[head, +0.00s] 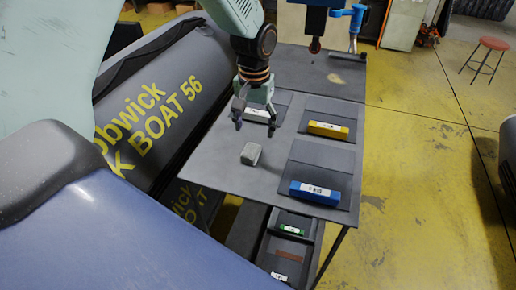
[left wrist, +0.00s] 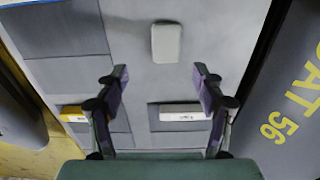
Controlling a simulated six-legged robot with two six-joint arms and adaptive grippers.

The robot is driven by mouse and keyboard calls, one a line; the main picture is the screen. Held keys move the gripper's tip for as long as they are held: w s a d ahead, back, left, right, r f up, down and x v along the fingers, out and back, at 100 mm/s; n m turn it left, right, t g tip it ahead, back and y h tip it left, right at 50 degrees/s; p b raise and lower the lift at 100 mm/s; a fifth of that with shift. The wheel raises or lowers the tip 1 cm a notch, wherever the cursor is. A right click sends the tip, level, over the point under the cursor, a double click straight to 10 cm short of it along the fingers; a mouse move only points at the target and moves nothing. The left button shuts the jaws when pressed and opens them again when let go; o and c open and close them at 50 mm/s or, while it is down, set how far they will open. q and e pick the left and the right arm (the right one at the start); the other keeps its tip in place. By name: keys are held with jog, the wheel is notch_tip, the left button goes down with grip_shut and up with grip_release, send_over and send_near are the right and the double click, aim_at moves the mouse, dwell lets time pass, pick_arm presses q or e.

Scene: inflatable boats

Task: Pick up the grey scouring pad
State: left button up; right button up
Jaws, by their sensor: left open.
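My right gripper is not in view.
A blue box (head: 314,193), a yellow box (head: 328,130) and a white-labelled box (head: 258,114) sit on dark mats on the table. A grey inflatable boat (head: 165,110) lies close along the left. A lower shelf (head: 277,246) holds several items. The table around the pad is clear.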

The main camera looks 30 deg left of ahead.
aim_at(251, 150)
pick_arm(q)
jog(key=shift+w+d+f, duration=0.1)
jog(key=shift+f, duration=0.15)
jog(key=f, duration=0.1)
jog(key=s+a+f, duration=0.1)
jog(key=a+f, duration=0.1)
jog(key=shift+s+f, duration=0.3)
jog(key=shift+f, duration=0.1)
jog(key=f, duration=0.1)
jog(key=d+f, duration=0.1)
jog(key=w+f, duration=0.1)
jog(key=shift+d+f, duration=0.15)
jog(key=shift+f, duration=0.1)
jog(key=shift+s+a, duration=0.35)
jog(key=shift+a, duration=0.15)
jog(key=shift+c, duration=1)
jog(key=shift+w+d, duration=0.35)
jog(key=shift+d, duration=0.15)
jog(key=c, duration=0.5)
jog(key=shift+s+a, duration=0.25)
jog(key=shift+a, duration=0.15)
jog(key=c, duration=0.3)
jog(key=shift+w+d+r, duration=0.1)
jog(key=shift+d+r, duration=0.1)
jog(key=shift+r, duration=0.1)
jog(key=shift+c, duration=0.2)
notch_tip(251, 150, up, 9)
jog(key=shift+r, duration=0.2)
